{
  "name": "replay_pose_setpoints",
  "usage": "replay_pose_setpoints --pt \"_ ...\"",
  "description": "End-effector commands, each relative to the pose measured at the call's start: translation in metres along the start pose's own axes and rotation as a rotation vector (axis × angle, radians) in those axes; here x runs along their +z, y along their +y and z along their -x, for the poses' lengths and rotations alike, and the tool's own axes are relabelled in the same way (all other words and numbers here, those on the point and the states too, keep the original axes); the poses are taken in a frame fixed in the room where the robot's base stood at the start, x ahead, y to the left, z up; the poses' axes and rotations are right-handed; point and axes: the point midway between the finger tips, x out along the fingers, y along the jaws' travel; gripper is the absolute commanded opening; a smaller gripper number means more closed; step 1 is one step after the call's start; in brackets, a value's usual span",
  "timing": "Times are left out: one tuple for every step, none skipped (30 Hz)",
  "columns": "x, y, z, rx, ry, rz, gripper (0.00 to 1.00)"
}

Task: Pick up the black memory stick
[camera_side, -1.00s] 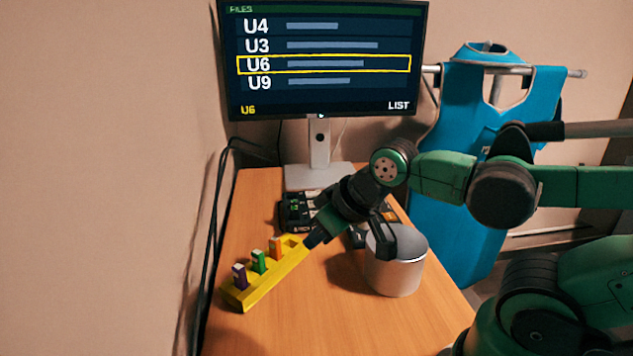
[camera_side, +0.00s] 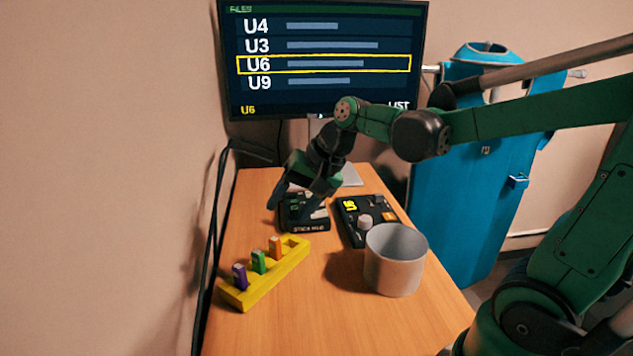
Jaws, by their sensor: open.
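I cannot make out the black memory stick. A black box labelled like "STICK HUB" (camera_side: 305,227) sits on the desk behind the yellow rack, and my gripper hides part of its top. My gripper (camera_side: 292,207) is open, pointing down over this box, one finger at its left edge and the other over its top. I cannot tell whether the fingers touch anything. The yellow rack (camera_side: 284,279) holds a purple stick (camera_side: 240,276), a green stick (camera_side: 258,261) and an orange stick (camera_side: 275,246) upright. Its right end slot looks empty.
A grey cup (camera_side: 395,270) stands at the right of the wooden desk (camera_side: 320,318). A black device (camera_side: 352,230) with a yellow readout and a knob lies behind it. The monitor (camera_side: 320,55) highlights U6. Black cables (camera_side: 213,230) run along the left wall. The front desk is clear.

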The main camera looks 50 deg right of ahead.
Motion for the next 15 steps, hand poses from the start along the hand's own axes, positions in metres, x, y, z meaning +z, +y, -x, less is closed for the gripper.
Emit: replay_pose_setpoints --pt "-0.017 -0.001 -0.005 -0.022 -0.026 -0.127 0.58" --pt "-0.025 -0.002 -0.009 -0.037 -0.048 -0.206 0.58" --pt "-0.036 -0.002 -0.013 -0.059 -0.076 -0.311 0.58" --pt "-0.045 -0.001 -0.017 -0.075 -0.097 -0.389 0.58" --pt "-0.054 0.000 -0.021 -0.091 -0.120 -0.466 0.58" --pt "-0.065 0.003 -0.026 -0.113 -0.152 -0.567 0.58" --pt "-0.074 0.005 -0.030 -0.130 -0.175 -0.641 0.58" --pt "-0.083 0.008 -0.034 -0.146 -0.200 -0.715 0.58" --pt "-0.094 0.013 -0.040 -0.168 -0.234 -0.811 0.58" --pt "-0.102 0.018 -0.044 -0.186 -0.260 -0.881 0.58" --pt "-0.110 0.023 -0.048 -0.203 -0.288 -0.950 0.58" --pt "-0.120 0.031 -0.053 -0.226 -0.326 -1.041 0.58" --pt "-0.127 0.037 -0.057 -0.243 -0.355 -1.106 0.58" --pt "-0.134 0.044 -0.061 -0.260 -0.385 -1.170 0.58" --pt "-0.141 0.053 -0.065 -0.283 -0.427 -1.249 0.58"
